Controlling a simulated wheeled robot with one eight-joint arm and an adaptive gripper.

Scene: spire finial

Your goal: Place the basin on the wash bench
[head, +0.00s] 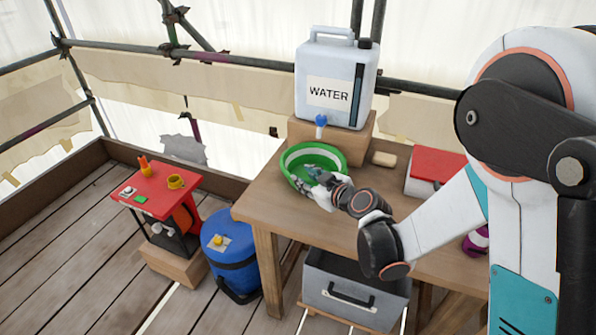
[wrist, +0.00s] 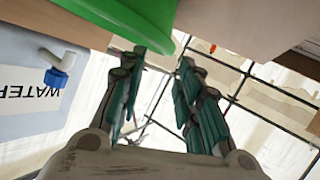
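The basin (head: 298,160) is a round green bowl with a white band inside. It appears to stand on the wooden wash bench (head: 262,192), in front of the water container. My gripper (head: 316,176) reaches over the basin's near right side in the head view and hides part of its rim. In the wrist view my gripper (wrist: 163,63) has its two teal-padded fingers spread apart, with nothing clearly held between them. The basin's green side (wrist: 122,18) shows at the top there, close to the fingertips. Whether the fingers touch it I cannot tell.
A water container (head: 310,72) with a blue tap stands on a wooden block behind the basin. A soap-like bar (head: 384,159) and a red-topped box (head: 436,166) lie to the right. A grey crate (head: 350,285) is below. A blue barrel (head: 231,255) and red table (head: 157,192) stand left.

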